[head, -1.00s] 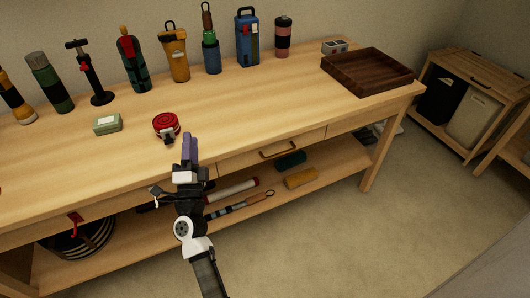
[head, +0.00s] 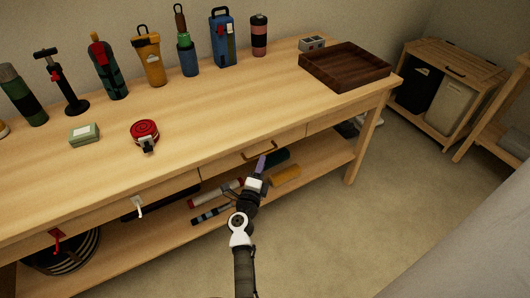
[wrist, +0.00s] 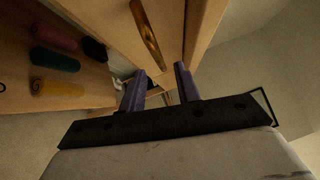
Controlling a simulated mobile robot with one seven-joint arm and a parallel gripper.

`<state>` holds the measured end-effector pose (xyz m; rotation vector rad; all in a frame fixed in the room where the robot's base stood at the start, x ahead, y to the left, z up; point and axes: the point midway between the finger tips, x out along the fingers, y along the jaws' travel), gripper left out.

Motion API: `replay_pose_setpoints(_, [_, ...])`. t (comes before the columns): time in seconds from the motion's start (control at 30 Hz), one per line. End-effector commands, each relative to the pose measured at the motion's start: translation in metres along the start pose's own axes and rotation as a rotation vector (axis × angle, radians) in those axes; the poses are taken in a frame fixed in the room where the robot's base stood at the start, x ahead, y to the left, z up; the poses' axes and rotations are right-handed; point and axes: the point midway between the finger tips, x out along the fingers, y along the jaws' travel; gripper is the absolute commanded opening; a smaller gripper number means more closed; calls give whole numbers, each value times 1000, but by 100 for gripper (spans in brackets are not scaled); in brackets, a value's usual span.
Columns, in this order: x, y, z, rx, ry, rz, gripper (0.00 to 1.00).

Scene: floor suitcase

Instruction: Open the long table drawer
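The wooden table's long drawer (head: 222,167) has a flat front under the tabletop and looks closed. Its brass bar handle (head: 258,150) is on the front, and it also shows in the wrist view (wrist: 148,35), ahead of the fingers and up to the left. My gripper (head: 262,164) is just below and in front of the handle in the head view. In the wrist view my gripper (wrist: 160,87) has its two purple fingers apart with nothing held between them. The handle is not between the fingers. I cannot tell the exact distance to it.
Bottles and tools stand along the tabletop's back. A red tape roll (head: 145,133), a green box (head: 84,134) and a dark wooden tray (head: 345,67) are also on top. The lower shelf (head: 322,160) holds rolled items. Floor in front is clear.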

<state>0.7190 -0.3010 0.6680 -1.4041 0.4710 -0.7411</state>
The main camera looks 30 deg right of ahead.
Motion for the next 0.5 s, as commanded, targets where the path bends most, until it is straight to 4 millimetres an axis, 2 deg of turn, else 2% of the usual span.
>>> replay_pose_setpoints(0.03, [11,-1,0,1,2,-3,32])
replay_pose_setpoints(0.2, [38,0,-1,0,2,-2,32])
replay_pose_setpoints(0.33, [50,0,0,0,1,-1,32])
replay_pose_setpoints(0.5, [56,0,0,-1,0,0,32])
